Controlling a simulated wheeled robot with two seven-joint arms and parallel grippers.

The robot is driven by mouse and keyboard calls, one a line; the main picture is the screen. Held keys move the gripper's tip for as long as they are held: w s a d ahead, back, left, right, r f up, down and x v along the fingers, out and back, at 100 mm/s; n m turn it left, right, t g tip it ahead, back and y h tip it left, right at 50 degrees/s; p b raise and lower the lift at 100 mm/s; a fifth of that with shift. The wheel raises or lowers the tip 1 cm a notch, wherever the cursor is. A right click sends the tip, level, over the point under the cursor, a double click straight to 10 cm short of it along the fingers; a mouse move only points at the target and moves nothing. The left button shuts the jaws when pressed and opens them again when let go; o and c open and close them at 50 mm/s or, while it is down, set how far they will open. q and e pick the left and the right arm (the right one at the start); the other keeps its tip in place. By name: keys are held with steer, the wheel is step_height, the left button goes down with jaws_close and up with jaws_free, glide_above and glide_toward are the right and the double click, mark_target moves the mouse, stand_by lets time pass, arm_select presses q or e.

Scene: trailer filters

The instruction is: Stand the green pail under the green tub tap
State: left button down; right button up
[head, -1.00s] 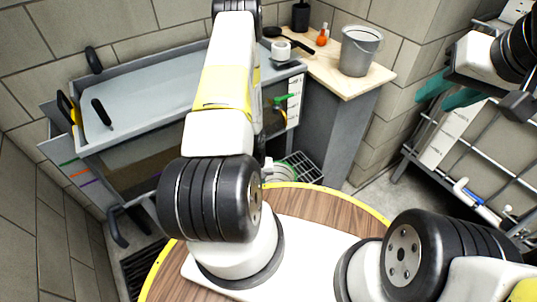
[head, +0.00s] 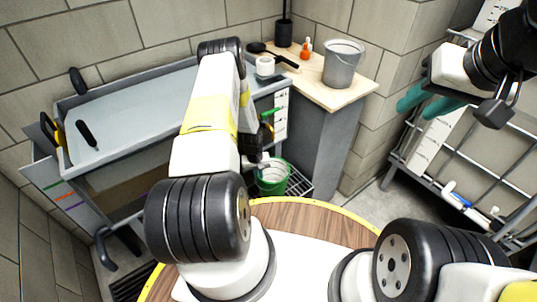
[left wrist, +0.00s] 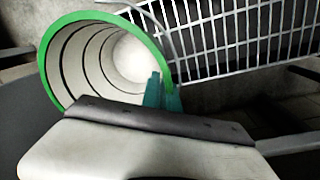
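The green pail (head: 272,180), pale inside, is low by the wire rack below the basin end in the head view. The left wrist view shows its open mouth and green rim (left wrist: 52,60). My left gripper (left wrist: 163,92) has its teal fingers close together on either side of the pail's wall at the rim, shut on it. In the head view that gripper is mostly hidden behind my arm. A green tap lever (head: 271,112) shows above the pail; the spout is hidden or unclear. My right gripper (head: 427,101) is empty, its teal fingers apart, high at the right.
The wire rack (head: 300,184) is beside the pail. A grey cabinet with a wooden top (head: 325,95) stands to its right, carrying a metal bucket (head: 343,64). A round wooden table (head: 315,222) is in front. A wire shelf unit (head: 470,170) stands at the right.

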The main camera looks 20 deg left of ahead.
arm_select(q)
steer(key=shift+f, duration=0.15)
steer(key=c, duration=1.6)
jaws_free()
steer(key=shift+s+a+r, duration=0.1)
steer(key=shift+a+r, duration=0.05)
steer(key=shift+r, duration=1.8)
steer(key=shift+s+a+r, duration=0.1)
steer(key=shift+r, duration=1.8)
